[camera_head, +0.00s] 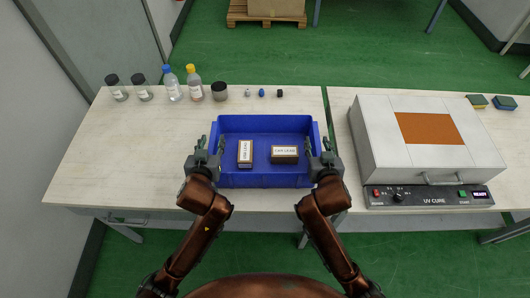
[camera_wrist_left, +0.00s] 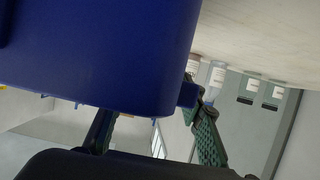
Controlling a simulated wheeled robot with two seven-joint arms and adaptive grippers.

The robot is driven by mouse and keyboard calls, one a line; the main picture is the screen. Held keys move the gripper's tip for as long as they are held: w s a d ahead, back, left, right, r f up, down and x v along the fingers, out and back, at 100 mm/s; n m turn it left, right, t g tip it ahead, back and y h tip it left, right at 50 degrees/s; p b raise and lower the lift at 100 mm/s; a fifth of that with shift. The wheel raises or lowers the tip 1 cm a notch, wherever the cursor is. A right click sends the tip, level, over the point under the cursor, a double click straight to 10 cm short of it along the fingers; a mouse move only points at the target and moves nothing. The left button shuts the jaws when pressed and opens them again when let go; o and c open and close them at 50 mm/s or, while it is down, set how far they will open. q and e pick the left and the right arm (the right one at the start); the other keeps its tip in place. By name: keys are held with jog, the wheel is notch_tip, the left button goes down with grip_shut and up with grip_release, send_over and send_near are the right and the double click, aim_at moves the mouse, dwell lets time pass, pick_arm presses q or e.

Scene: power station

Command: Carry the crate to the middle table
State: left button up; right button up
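The blue crate (camera_head: 265,181) stands on the pale table at its front edge, left of the joint with the neighbouring table. Two small brown boxes with white labels, one upright-turned (camera_head: 245,153) and one sideways (camera_head: 285,154), lie inside it. My left gripper (camera_head: 209,144) is at the crate's left side wall, its fingers spread with the rim between them. My right gripper (camera_head: 317,145) is likewise spread at the right side wall. In the left wrist view the crate wall (camera_wrist_left: 90,55) fills the upper left; the fingers stand apart at its edge, and one fingertip is partly hidden.
Several bottles and jars (camera_head: 172,86) and small items (camera_head: 262,92) line the table behind the crate. A UV cure box (camera_head: 430,150) stands on the table to the right, with sponges (camera_head: 477,101) behind it. A pallet (camera_head: 266,18) sits on the green floor beyond.

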pick_arm(q)
grip_shut()
pick_arm(e)
grip_shut()
dwell(0.4)
jog(key=shift+r, duration=0.1)
